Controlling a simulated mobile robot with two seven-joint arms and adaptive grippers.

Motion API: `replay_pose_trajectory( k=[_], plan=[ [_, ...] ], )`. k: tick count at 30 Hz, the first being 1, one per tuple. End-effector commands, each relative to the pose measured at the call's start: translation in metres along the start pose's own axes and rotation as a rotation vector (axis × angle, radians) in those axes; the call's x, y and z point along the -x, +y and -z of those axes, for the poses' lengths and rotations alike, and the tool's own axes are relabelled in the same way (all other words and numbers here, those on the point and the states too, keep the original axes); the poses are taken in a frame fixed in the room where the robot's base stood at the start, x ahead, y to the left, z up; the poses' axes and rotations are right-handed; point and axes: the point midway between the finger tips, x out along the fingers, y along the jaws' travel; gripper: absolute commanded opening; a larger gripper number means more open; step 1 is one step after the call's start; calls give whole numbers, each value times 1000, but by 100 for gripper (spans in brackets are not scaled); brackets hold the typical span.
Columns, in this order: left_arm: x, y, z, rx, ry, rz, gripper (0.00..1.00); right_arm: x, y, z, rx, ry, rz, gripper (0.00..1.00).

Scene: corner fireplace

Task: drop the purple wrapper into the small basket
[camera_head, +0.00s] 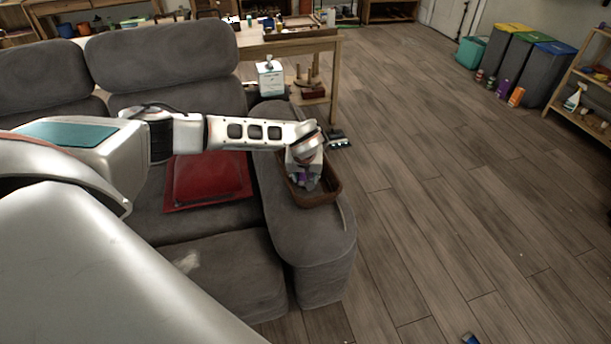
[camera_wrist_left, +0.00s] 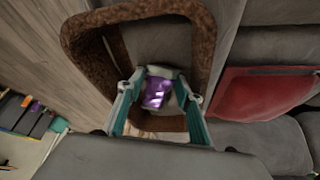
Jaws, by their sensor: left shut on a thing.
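The purple wrapper (camera_wrist_left: 155,92) is held between the two fingers of my left gripper (camera_wrist_left: 158,98) in the left wrist view. In the head view my left gripper (camera_head: 304,172) points down over the small brown basket (camera_head: 325,198), with a bit of purple showing at its tips. The basket sits on the grey sofa's armrest, and its rim (camera_wrist_left: 140,12) surrounds the wrapper in the left wrist view. I cannot tell how far the wrapper is below the rim. My right gripper is not in view.
A red cushion (camera_head: 208,180) lies on the sofa seat, left of the basket. A white box (camera_head: 270,78) stands behind the armrest near a wooden table (camera_head: 290,45). The wooden floor (camera_head: 440,200) to the right is mostly clear. Bins (camera_head: 545,75) stand at the far right.

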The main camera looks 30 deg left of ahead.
Motion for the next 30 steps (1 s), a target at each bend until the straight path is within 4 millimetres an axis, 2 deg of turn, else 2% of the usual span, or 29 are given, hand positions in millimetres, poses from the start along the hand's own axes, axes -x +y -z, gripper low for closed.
replay_pose_trajectory(
  k=[2,3,5,17,22,30],
  plan=[
    [0,0,0,0,0,0,28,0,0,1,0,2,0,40],
    [0,0,0,0,0,0,43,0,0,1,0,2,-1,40],
    [0,0,0,0,0,0,55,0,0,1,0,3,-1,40],
    [5,0,1,0,2,-1,55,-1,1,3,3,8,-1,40],
    [29,0,2,-2,3,-2,55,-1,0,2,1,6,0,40],
    [85,0,2,-2,4,-3,55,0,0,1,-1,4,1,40]
  ],
)
